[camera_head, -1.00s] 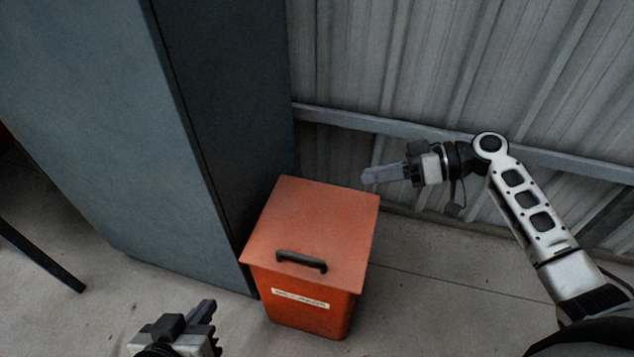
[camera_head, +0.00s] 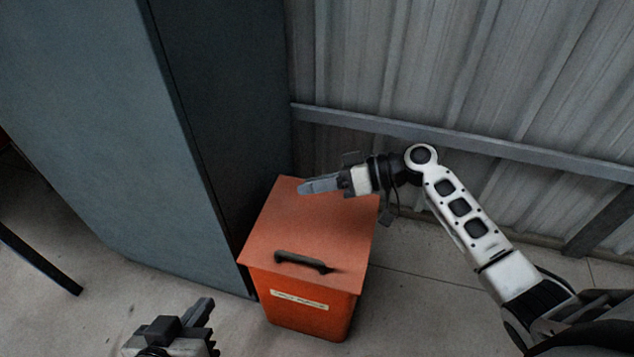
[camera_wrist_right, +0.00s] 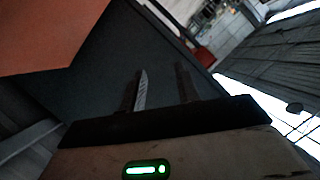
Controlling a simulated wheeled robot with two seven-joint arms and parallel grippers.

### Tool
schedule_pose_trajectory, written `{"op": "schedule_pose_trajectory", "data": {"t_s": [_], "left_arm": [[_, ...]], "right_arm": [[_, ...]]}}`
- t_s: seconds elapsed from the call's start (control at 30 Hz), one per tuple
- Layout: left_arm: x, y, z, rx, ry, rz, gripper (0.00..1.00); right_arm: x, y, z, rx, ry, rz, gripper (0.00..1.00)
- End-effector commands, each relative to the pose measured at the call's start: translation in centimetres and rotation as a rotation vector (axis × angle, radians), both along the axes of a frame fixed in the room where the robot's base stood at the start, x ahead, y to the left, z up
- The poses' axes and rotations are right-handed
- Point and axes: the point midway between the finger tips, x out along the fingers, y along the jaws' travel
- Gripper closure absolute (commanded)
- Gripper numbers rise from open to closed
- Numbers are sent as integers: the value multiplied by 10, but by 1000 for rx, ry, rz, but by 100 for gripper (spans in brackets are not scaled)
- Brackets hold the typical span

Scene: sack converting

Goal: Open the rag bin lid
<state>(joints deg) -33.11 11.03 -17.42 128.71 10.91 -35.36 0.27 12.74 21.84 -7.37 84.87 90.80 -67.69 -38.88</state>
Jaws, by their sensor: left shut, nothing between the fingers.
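The orange rag bin (camera_head: 305,310) stands on the floor with a pale label on its front. Its flat orange lid (camera_head: 310,228) is closed and has a black bar handle (camera_head: 303,262) near its front edge. The bin's orange also shows in the right wrist view (camera_wrist_right: 45,35). My right gripper (camera_head: 305,187) is over the far part of the lid, away from the handle. In the right wrist view its two fingers (camera_wrist_right: 162,88) are apart with nothing between them. My left gripper (camera_head: 207,312) is low at the front left of the bin, shut and empty, apart from it.
A tall blue-grey cabinet (camera_head: 110,120) stands close on the left of the bin. A corrugated metal wall (camera_head: 450,70) with a horizontal rail (camera_head: 480,146) is behind. Concrete floor (camera_head: 420,310) is clear to the bin's right.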

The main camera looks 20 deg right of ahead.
Motion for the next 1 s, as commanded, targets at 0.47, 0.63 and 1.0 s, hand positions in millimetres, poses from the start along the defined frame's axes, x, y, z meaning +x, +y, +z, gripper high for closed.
{"op": "schedule_pose_trajectory", "data": {"t_s": [0.47,0.63,1.0], "left_arm": [[2,-1,1,-4,0,4,100],[2,-1,0,-3,2,5,100],[2,-1,-1,-3,3,5,100]], "right_arm": [[0,0,0,-1,0,1,100],[0,0,0,-1,0,1,100],[0,0,0,-1,0,1,100]]}}
